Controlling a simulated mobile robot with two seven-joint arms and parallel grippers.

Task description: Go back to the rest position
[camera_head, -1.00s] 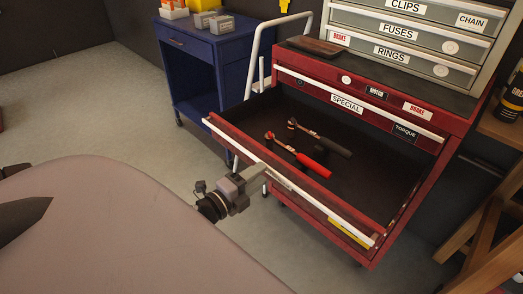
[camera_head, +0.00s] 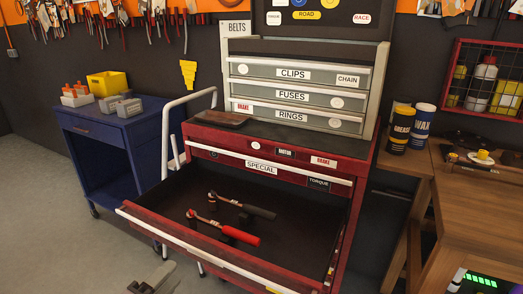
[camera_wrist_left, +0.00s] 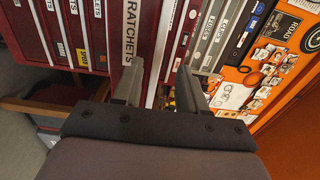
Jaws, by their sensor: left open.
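My left gripper (camera_head: 152,282) shows at the bottom edge of the head view, in front of the left part of the open drawer and apart from its white front edge. Much of the arm is cut off by the frame. In the left wrist view my left gripper (camera_wrist_left: 157,88) has its two fingers spread, with nothing between them. My right gripper is in neither view. The drawer (camera_head: 300,240) of the red tool cabinet is pulled out. A red-handled ratchet (camera_head: 238,234) and a black-handled ratchet (camera_head: 258,211) lie in it.
A blue cart (camera_head: 95,140) stands left of the red cabinet (camera_head: 355,190). A grey drawer unit (camera_head: 300,95) sits on top of the cabinet. A wooden workbench (camera_head: 475,200) is at the right. Grey floor (camera_head: 45,220) is clear at the left.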

